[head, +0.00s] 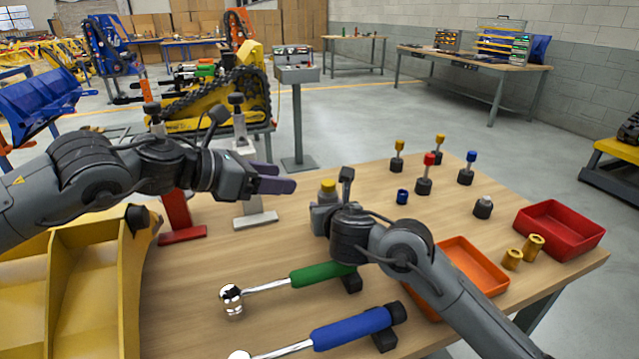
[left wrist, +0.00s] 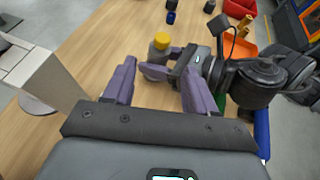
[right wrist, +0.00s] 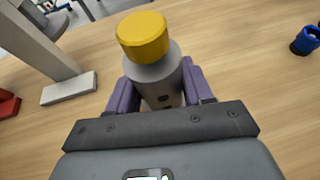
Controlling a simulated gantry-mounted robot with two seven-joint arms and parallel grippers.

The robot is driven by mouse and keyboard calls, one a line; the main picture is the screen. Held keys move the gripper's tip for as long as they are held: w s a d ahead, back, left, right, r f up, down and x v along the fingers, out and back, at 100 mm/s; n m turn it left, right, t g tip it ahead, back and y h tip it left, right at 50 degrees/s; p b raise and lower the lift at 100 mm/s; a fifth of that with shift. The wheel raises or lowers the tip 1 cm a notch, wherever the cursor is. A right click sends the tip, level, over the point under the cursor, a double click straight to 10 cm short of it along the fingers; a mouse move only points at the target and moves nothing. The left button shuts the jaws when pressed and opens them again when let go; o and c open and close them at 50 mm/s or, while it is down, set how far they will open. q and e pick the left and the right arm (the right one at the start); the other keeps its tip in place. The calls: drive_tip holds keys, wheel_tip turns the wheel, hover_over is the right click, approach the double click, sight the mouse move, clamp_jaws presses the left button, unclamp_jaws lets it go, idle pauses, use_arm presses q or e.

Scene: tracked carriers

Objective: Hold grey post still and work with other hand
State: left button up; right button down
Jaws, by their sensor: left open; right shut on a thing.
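The grey post (right wrist: 155,82) with a yellow cap (right wrist: 143,36) stands upright on the table. My right gripper (right wrist: 158,90) is shut around its grey body. In the head view the yellow cap (head: 328,185) shows above my right wrist, and most of the post is hidden. My left gripper (head: 276,183) is open and empty, in the air left of the post. In the left wrist view its fingers (left wrist: 155,85) are spread, with the yellow-capped post (left wrist: 160,45) beyond them.
A green-handled ratchet (head: 320,274) and a blue-handled one (head: 350,328) lie in front. Several capped posts stand at the back right. A red tray (head: 560,228), an orange tray (head: 470,262) and brass sleeves (head: 533,245) are at right. Red (head: 182,236) and white (head: 256,220) stands are at left.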

sight(324, 184)
use_arm(q)
drive_tip(key=shift+n+t+y, duration=0.3)
drive_tip(key=shift+n+t, duration=0.3)
drive_tip(key=x, duration=0.3)
drive_tip(key=s+x, duration=0.1)
drive_tip(key=x, duration=0.3)
drive_tip(key=d+x, duration=0.1)
drive_tip(key=x, duration=0.2)
drive_tip(key=shift+d+f, duration=0.25)
drive_tip(key=shift+d, duration=0.05)
drive_tip(key=shift+c, duration=0.4)
clamp_jaws()
